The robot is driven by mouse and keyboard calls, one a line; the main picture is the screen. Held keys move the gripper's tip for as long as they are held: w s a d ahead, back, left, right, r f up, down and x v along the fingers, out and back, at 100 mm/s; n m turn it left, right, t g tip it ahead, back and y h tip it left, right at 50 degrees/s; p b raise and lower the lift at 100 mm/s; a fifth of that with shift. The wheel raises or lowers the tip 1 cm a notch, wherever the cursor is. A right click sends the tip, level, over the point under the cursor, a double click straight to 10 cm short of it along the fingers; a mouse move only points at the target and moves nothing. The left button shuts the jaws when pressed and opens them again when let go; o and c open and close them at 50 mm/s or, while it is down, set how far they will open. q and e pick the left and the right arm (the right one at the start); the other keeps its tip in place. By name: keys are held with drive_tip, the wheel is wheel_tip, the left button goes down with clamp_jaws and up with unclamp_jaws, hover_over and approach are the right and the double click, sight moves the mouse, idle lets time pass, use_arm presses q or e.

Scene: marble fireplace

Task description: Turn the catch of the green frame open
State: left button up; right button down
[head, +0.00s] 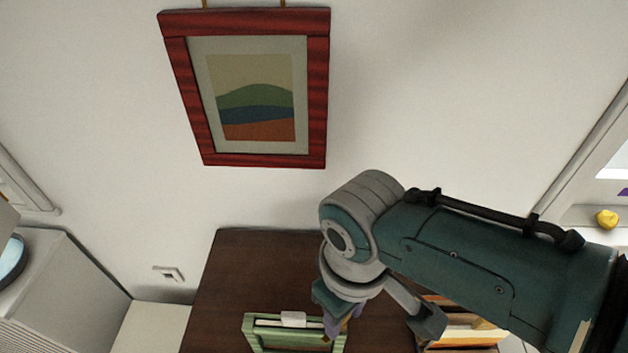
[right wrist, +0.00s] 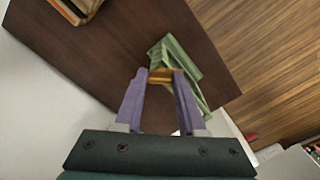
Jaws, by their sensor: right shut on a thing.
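The green frame (head: 250,332) stands on the dark brown wooden top, partly cut off by the bottom edge of the head view. A white piece (head: 293,319) shows at its upper edge. The green frame also shows in the right wrist view (right wrist: 181,52), just beyond my fingertips. My right gripper (head: 340,328) is at the right part of the frame's top. In the right wrist view its purple fingers (right wrist: 160,80) are closed on the small brass-coloured catch (right wrist: 160,73) at the frame's edge. My left gripper is not in view.
The dark wooden top (head: 235,265) is clear left of the frame. Books (head: 465,325) lie to the right, behind my right arm. A red-framed picture (head: 320,90) hangs on the wall above. A yellow object (head: 607,218) sits on a ledge at far right.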

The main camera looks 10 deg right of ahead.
drive_tip(key=n, duration=0.4)
drive_tip(key=shift+n, duration=0.3)
drive_tip(key=shift+w+n, duration=0.1)
drive_tip(key=shift+n, duration=2.1)
drive_tip(key=shift+c, duration=2.4)
unclamp_jaws()
